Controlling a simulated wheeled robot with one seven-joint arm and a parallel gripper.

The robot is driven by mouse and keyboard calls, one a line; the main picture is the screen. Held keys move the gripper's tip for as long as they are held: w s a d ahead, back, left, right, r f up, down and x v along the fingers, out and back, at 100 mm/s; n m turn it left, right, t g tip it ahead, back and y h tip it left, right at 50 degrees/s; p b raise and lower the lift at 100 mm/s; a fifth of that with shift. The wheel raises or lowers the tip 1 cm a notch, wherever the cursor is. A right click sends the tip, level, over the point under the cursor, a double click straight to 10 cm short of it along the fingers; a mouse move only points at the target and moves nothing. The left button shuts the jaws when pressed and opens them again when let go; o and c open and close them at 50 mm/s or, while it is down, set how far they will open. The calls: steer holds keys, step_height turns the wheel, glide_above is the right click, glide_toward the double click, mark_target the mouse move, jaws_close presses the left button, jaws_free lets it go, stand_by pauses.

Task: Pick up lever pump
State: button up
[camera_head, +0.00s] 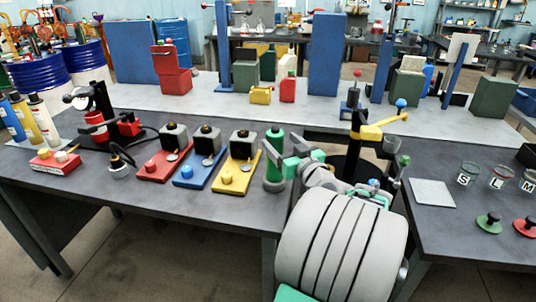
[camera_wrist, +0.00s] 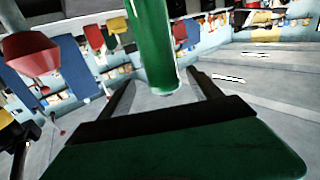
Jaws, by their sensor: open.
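In the wrist view, the green cylinder (camera_wrist: 152,40) shows between the two open fingers (camera_wrist: 160,92), and I see no clear contact.
Red (camera_head: 160,168), blue (camera_head: 199,173) and yellow (camera_head: 237,176) base units stand in a row left of the cylinder. Labelled glass jars (camera_head: 467,174) and a pale square plate (camera_head: 432,193) are on the right table. Bottles (camera_head: 44,120) stand far left.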

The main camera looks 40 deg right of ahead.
mark_target(270, 133)
steer(key=shift+w+r, duration=0.15)
steer(key=shift+w, duration=0.45)
steer(key=p+x, duration=0.1)
steer(key=x, duration=0.4)
steer(key=shift+w+p, duration=0.3)
steer(key=shift+w, duration=0.05)
steer(key=shift+a, duration=0.1)
steer(key=shift+c, duration=0.2)
steer(key=shift+s, duration=0.1)
jaws_close()
